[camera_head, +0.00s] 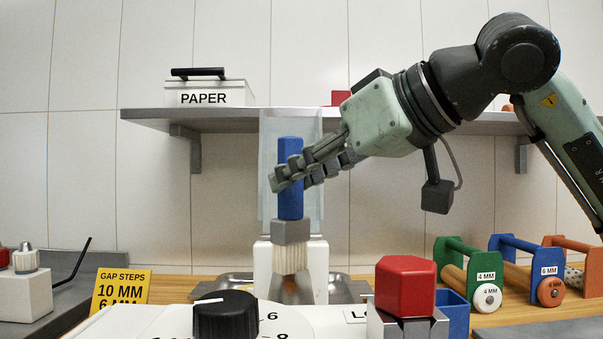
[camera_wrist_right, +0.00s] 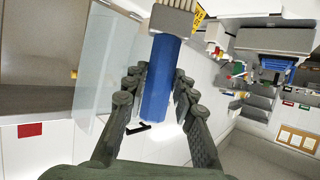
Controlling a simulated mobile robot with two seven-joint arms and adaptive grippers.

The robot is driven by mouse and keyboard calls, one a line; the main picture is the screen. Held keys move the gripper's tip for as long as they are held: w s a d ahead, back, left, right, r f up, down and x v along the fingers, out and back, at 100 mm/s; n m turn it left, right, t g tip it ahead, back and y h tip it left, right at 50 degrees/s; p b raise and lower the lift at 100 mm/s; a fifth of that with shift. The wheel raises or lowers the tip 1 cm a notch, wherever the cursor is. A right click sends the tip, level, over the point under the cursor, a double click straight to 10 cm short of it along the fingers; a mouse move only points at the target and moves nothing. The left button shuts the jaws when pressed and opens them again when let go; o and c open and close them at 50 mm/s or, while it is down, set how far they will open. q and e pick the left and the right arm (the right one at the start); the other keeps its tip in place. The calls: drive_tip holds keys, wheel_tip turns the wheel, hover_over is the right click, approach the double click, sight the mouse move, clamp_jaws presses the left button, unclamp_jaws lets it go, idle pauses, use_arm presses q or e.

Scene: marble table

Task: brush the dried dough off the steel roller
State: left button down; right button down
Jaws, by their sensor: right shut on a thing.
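My right gripper (camera_head: 290,179) comes in from the right and is shut on the blue handle of a brush (camera_head: 290,205). The brush is upright, with a grey ferrule and pale bristles (camera_head: 290,257) pointing down. In the right wrist view the gripper (camera_wrist_right: 160,78) has its fingers on both sides of the brush's blue handle (camera_wrist_right: 161,95). The bristles are over a white machine part with shiny metal behind and below; I cannot tell whether they touch it. The steel roller cannot be made out clearly. My left gripper is out of view.
A clear upright panel (camera_head: 312,128) stands behind the brush. A black dial (camera_head: 225,314) and a red block (camera_head: 405,286) are in front. Colored roller frames (camera_head: 463,262) stand at the right. A grey shelf (camera_head: 230,123) with a PAPER box (camera_head: 205,93) is above.

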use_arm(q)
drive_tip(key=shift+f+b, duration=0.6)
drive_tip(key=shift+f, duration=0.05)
use_arm(e)
drive_tip(key=shift+f, duration=0.75)
idle(0.5)
drive_tip(key=shift+f, duration=0.1)
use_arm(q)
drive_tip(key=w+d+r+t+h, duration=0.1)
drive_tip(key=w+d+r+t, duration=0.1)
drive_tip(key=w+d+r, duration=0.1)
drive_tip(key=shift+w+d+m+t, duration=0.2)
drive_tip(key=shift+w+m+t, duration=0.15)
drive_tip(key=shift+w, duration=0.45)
use_arm(e)
drive_tip(key=shift+s, duration=1.8)
drive_tip(key=shift+w, duration=0.1)
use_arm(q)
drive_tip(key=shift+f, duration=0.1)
use_arm(e)
drive_tip(key=w, duration=0.7)
drive_tip(key=shift+r, duration=0.3)
drive_tip(key=shift+s, duration=0.1)
